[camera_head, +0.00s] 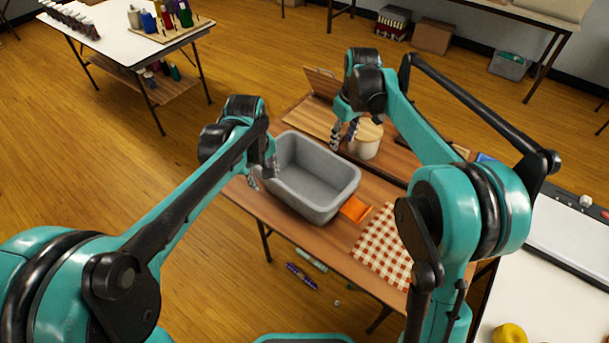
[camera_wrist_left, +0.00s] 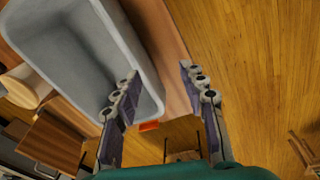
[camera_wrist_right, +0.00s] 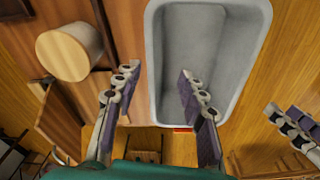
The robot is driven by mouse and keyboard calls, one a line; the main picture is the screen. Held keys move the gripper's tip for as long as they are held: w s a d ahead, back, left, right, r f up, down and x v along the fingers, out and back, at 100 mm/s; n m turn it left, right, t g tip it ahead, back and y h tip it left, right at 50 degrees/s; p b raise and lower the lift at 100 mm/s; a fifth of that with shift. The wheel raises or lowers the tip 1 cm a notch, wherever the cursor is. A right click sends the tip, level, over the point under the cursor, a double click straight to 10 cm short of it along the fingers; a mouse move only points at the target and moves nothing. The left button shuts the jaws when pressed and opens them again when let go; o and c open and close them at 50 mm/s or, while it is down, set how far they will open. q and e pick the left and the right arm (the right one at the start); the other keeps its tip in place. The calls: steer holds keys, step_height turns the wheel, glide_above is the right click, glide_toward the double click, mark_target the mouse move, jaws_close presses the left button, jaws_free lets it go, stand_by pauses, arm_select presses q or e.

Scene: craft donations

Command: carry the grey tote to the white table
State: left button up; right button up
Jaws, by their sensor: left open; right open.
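The grey tote (camera_head: 318,207) stands upright and looks empty on a wooden table (camera_head: 290,232) in the head view. My left gripper (camera_head: 262,178) is open at its left side. In the left wrist view one finger of it (camera_wrist_left: 160,76) overlaps the tote's inside (camera_wrist_left: 70,50) and the other lies outside the rim. My right gripper (camera_head: 344,137) is open near the tote's far right side. In the right wrist view its fingers (camera_wrist_right: 158,72) appear either side of the tote's rim (camera_wrist_right: 150,50). Contact cannot be told. A white table (camera_head: 85,42) stands at upper left.
A pegboard (camera_head: 158,36) with several bottles and a row of small items occupy the upper-left table. A cream tub (camera_head: 367,140), orange item (camera_head: 355,209) and checked cloth (camera_head: 384,248) lie near the tote. Another white surface (camera_head: 565,262) is at lower right. Open floor separates the tables.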

mark_target(280, 187)
arm_select(q)
steer(key=w+d+f+n, duration=0.1)
steer(key=w+d+f+g, duration=0.1)
steer(key=w+f, duration=0.1)
steer(key=w+d+f+n+p, duration=0.1)
steer(key=w, duration=0.1)
steer(key=shift+w+d+f+n+g, duration=0.1)
steer(key=shift+d+f+n+g, duration=0.1)
steer(key=shift+n+g, duration=0.15)
arm_select(e)
steer(key=w+a+f+n, duration=0.1)
steer(key=w+f, duration=0.1)
steer(key=w+a+f+g, duration=0.1)
steer(key=w+f, duration=0.1)
steer(key=f, duration=0.1)
steer(key=w+a+f+n+g, duration=0.1)
steer(key=w+f, duration=0.1)
steer(key=shift+w+f+n, duration=0.3)
steer(key=shift+w, duration=0.1)
arm_select(q)
steer(key=shift+r, duration=0.1)
arm_select(e)
steer(key=shift+s, duration=0.1)
